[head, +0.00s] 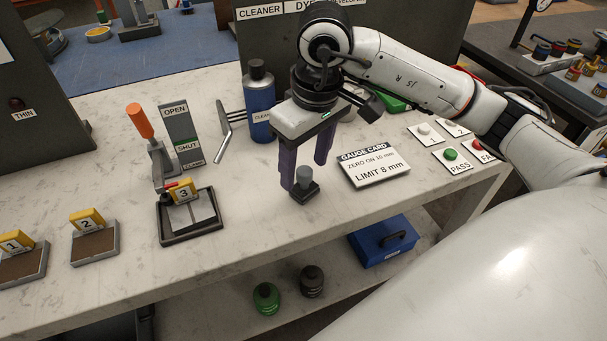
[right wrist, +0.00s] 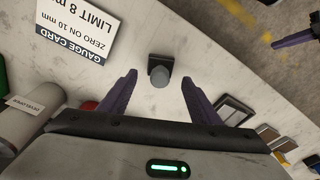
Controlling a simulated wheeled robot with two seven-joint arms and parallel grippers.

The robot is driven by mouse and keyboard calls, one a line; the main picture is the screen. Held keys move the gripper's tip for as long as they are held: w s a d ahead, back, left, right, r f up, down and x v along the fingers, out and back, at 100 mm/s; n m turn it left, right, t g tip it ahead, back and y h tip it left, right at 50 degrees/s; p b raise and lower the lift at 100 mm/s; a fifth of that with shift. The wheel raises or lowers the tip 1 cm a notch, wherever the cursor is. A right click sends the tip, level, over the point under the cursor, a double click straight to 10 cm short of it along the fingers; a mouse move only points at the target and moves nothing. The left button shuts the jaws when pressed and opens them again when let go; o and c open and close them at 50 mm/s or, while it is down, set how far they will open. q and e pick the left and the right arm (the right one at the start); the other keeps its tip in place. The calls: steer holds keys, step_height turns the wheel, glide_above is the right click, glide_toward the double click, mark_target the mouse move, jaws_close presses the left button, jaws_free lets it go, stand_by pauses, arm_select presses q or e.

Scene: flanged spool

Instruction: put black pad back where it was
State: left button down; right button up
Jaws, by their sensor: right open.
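The black pad (head: 302,195) is a small dark square block with a grey round knob on top. It rests on the pale bench near its front edge. My right gripper (head: 305,176) points down over it, purple fingers apart on either side of the knob. In the right wrist view the pad (right wrist: 157,62) lies just beyond the open fingertips (right wrist: 160,76), with nothing held. A purple finger that looks like my left gripper's (right wrist: 294,39) shows at the upper right of the right wrist view; its jaw state is unclear.
The gauge card (head: 374,167) lies right of the pad. The blue cleaner can (head: 259,105) stands behind my right gripper. A black tray (head: 190,238) with block 3 and an orange-handled clamp (head: 140,122) are to the left. PASS (head: 452,158) and FAIL buttons sit right.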

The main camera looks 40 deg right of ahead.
mark_target(309, 175)
steer(key=r, duration=0.5)
steer(key=s+r, duration=0.1)
steer(key=r, duration=0.1)
steer(key=shift+r, duration=0.3)
